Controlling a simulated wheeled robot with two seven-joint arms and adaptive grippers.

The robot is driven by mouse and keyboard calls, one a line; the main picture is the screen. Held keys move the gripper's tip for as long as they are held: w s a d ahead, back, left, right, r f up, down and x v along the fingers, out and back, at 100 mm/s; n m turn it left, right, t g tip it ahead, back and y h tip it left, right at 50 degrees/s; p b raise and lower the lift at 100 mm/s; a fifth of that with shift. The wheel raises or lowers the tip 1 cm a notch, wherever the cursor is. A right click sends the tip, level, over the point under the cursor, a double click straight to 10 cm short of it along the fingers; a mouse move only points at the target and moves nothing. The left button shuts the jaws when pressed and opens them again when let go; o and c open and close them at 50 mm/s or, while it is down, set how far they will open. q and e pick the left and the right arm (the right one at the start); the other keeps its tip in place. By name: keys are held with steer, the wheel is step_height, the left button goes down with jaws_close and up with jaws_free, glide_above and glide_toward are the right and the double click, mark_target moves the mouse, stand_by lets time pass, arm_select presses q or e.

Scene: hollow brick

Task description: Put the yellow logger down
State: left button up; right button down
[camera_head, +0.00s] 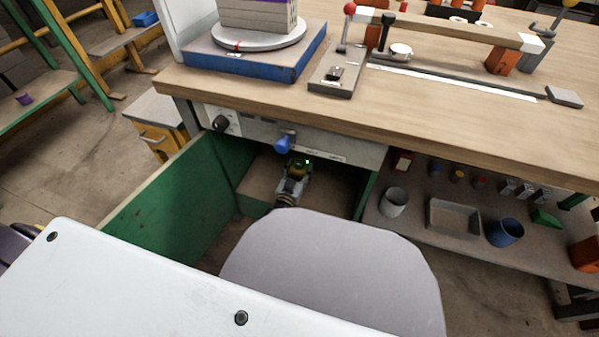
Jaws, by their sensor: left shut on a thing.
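My left gripper (297,172) is inside the recess under the workbench, below its grey front panel. It is small and dark in this view and partly hidden by the big pale rounded surface in front. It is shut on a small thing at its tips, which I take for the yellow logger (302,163). Only a little yellow-green shows there, and its shape is too small to make out. I cannot tell whether it touches the surface below. My right gripper is not in view.
The wooden workbench (440,110) carries a scale with a brick (258,14) and a measuring fixture. A green side wall (165,205) bounds the recess on the left. On the right, a lower shelf (450,245) holds a grey tray, cups and small items.

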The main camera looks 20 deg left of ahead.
arm_select(q)
steer(key=shift+f, duration=0.25)
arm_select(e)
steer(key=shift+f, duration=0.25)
arm_select(q)
steer(key=shift+f, duration=0.15)
steer(key=o, duration=1.2)
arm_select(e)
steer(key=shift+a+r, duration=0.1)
arm_select(q)
steer(key=shift+s+p, duration=0.5)
steer(key=shift+s, duration=0.7)
steer(key=s+p, duration=0.2)
steer(key=s, duration=0.5)
steer(key=shift+s+a+p, duration=0.15)
steer(key=shift+s+p, duration=0.1)
steer(key=shift+p, duration=0.15)
steer(key=shift+s+p, duration=0.3)
steer(key=shift+s, duration=0.75)
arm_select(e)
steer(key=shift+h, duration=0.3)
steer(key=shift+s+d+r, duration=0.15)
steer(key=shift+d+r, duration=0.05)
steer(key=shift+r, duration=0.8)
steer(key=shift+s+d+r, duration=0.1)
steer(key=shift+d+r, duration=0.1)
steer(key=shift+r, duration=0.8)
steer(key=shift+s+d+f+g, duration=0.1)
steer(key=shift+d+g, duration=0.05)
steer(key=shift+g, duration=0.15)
